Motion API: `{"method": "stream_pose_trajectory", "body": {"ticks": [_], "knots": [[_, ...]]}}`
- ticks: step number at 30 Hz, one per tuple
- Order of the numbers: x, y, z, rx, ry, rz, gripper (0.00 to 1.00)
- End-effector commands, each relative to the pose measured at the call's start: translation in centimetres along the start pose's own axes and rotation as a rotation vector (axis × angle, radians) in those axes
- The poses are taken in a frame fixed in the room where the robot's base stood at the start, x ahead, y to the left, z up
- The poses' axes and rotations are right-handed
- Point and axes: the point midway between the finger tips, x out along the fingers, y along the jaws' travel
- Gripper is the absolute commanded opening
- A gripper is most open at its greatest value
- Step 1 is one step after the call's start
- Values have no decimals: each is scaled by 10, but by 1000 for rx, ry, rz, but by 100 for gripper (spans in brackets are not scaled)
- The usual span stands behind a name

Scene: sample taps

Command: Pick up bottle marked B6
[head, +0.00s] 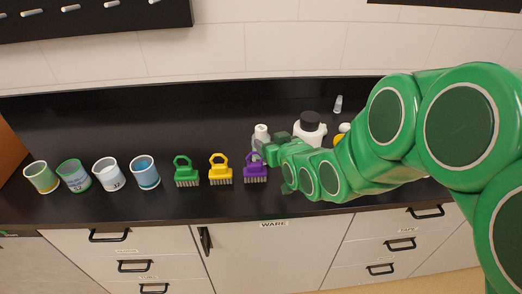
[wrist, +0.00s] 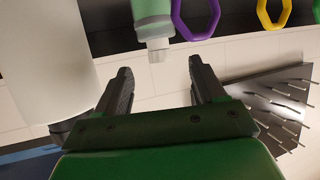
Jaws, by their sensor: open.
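A small bottle with a white cap (head: 261,130) stands on the black counter, partly hidden behind my gripper (head: 264,152). In the wrist view, which looks upside down, a pale green bottle with a whitish cap (wrist: 153,14) shows at the top centre. My gripper (wrist: 160,72) is open, with its two fingers apart and nothing held between them. The bottle's cap lies just ahead of the gap between the fingertips. No B6 mark is readable on any bottle.
A large white bottle with a black cap (head: 312,137) stands close on the right. Purple (head: 256,168), yellow (head: 220,170) and green (head: 186,173) brushes stand left of my gripper. Several cups (head: 108,175) stand farther left. A pegged rack (head: 90,12) hangs on the wall. The counter behind the brushes is clear.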

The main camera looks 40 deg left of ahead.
Motion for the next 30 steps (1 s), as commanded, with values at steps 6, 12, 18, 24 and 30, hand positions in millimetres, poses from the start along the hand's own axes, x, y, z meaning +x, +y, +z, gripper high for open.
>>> {"method": "stream_pose_trajectory", "body": {"ticks": [6, 12, 18, 24, 30], "knots": [[11, 0, 0, -1, 3, 0, 69], [24, 0, -1, -1, 3, -1, 69], [30, 0, -1, -1, 2, -1, 69], [46, 2, -3, 0, 2, 0, 69], [66, 2, -7, -1, 4, -1, 69]]}}
